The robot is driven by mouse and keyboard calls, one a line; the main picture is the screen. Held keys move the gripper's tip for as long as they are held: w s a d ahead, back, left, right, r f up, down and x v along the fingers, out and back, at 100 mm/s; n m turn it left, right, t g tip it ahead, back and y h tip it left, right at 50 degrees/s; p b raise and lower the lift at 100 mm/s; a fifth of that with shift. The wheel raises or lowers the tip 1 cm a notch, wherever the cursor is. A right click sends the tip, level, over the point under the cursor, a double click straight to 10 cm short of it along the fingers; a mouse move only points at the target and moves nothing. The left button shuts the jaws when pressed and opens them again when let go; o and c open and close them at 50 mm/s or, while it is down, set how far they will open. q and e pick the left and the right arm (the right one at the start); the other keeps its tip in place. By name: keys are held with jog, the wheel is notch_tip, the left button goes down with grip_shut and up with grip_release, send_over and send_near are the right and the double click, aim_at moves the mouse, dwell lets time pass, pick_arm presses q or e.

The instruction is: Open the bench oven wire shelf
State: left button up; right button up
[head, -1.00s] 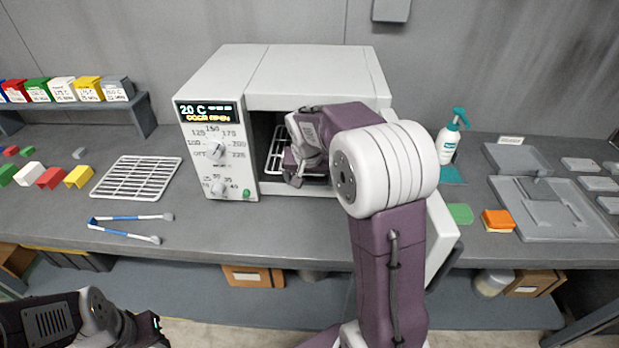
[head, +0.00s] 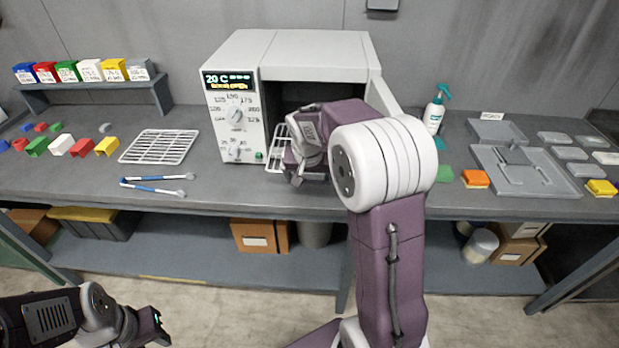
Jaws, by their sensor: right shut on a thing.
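The white bench oven (head: 310,60) stands on the grey bench with its dark chamber open to the front. Its display reads 20 C. The wire shelf (head: 277,152) sticks out of the chamber's front at the left. My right gripper (head: 300,172) is at the shelf's front, shut on it; my own arm hides the fingertips and much of the shelf. My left gripper (head: 160,328) is low at the left, in front of the bench and away from the oven; its jaws are too small and dark to judge.
A loose white wire rack (head: 160,147) and blue-handled tongs (head: 155,187) lie left of the oven. Coloured boxes (head: 90,70) stand on a small shelf. A spray bottle (head: 434,110), an orange block (head: 475,179) and a grey tray (head: 525,172) are at the right.

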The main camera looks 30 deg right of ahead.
jog(key=shift+w, duration=0.1)
jog(key=o, duration=1.8)
jog(key=v, duration=0.9)
jog(key=shift+d+p, duration=0.1)
jog(key=shift+p, duration=0.3)
jog(key=shift+s+a+f+n+g+y+p, duration=0.4)
jog(key=shift+s+a+f+n, duration=0.9)
jog(key=shift+s+f, duration=1.35)
jog(key=shift+s+a+f+n+g+y+p, duration=0.2)
jog(key=shift+s+a+f+n+g+y, duration=0.4)
jog(key=shift+s+a+f, duration=1.65)
jog(key=shift+s+a+f+n+g+y+p, duration=0.3)
jog(key=shift+s+a+f+n, duration=0.85)
jog(key=shift+s+f, duration=1.9)
